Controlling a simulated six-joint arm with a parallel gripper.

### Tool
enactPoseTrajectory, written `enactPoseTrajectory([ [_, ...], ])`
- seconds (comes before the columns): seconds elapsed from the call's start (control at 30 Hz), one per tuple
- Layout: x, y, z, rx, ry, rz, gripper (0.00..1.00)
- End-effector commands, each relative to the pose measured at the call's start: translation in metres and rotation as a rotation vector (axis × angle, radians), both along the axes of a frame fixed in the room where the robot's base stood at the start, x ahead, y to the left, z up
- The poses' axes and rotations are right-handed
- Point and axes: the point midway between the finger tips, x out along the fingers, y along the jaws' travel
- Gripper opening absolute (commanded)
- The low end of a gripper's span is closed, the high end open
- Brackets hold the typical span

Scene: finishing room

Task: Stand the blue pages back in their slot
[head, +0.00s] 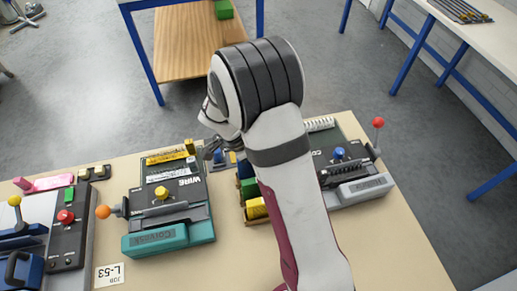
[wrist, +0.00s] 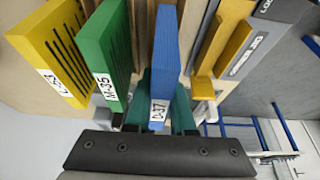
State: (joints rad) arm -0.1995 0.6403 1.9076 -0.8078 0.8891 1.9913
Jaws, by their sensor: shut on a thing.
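The blue pages (wrist: 166,50), a thick blue block labelled D-37, stand in the middle of the wrist view. My gripper (wrist: 165,112) is shut on their near end, with a teal finger on each side. Green pages (wrist: 102,50) and yellow pages (wrist: 60,60) stand to their left, apart from them. In the head view the green pages (head: 249,188) and yellow pages (head: 256,209) show beside my arm. My gripper (head: 214,150) is partly hidden there by my wrist.
A teal-based binding machine (head: 168,238) stands left of my arm, and a grey-based one (head: 366,189) stands right. In the wrist view a yellow part (wrist: 222,50) is close right of the blue pages. The table's front right (head: 390,250) is clear.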

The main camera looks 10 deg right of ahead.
Motion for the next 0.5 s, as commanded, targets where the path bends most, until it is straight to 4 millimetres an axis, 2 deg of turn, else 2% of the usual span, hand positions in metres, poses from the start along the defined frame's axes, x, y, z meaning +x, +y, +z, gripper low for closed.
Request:
enactPoseTrajectory([
  [0.17,-0.0001,0.0,-0.009,0.001,-0.001,0.001,0.0],
  [0.5,0.0,0.0001,-0.0091,0.001,-0.001,0.001,0.0],
])
